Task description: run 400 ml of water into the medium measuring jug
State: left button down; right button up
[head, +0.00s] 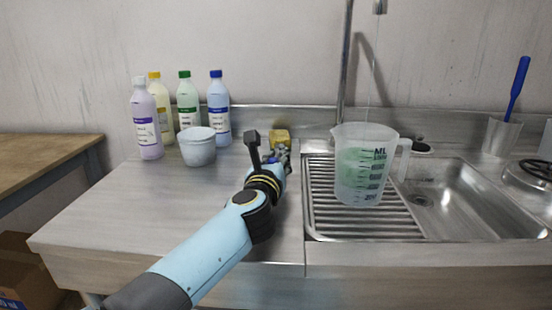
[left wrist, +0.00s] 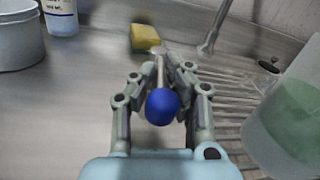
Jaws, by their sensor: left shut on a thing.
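The clear measuring jug (head: 362,185) stands upright on the ridged drainer at the left of the sink, below the tap spout (head: 380,6). A pale green tint shows inside it, and black scale marks are on its front. A thin pale line, like a water stream, runs from the spout towards the jug's mouth. The jug also shows at the right of the left wrist view (left wrist: 290,125). My left gripper (left wrist: 165,75) is shut on a thin stem with a blue ball knob (left wrist: 162,106), seemingly a tap lever. My right gripper is not in view.
A yellow sponge (head: 279,136) lies just beyond my left gripper. A white tub (head: 198,150) and several bottles (head: 146,125) stand at the back left. A beaker with a blue-handled brush (head: 502,135) stands behind the sink. The counter's left front is clear.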

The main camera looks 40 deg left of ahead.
pick_arm(q)
jog(key=shift+w+d+f+n+g+y+b, duration=0.1)
jog(key=shift+d+f+n+g+y+b, duration=0.15)
jog(key=shift+y+b, duration=0.2)
jog(key=shift+d+r+n+g+y+b, duration=0.1)
jog(key=shift+r+n+g+y+b, duration=0.1)
jog(key=shift+n+g+y+b, duration=0.3)
jog(key=shift+r, duration=0.1)
jog(key=c, duration=1.4)
grip_release()
jog(key=shift+w+d, duration=0.1)
jog(key=v, duration=0.7)
jog(key=shift+s+d, duration=0.15)
jog(key=shift+s, duration=0.05)
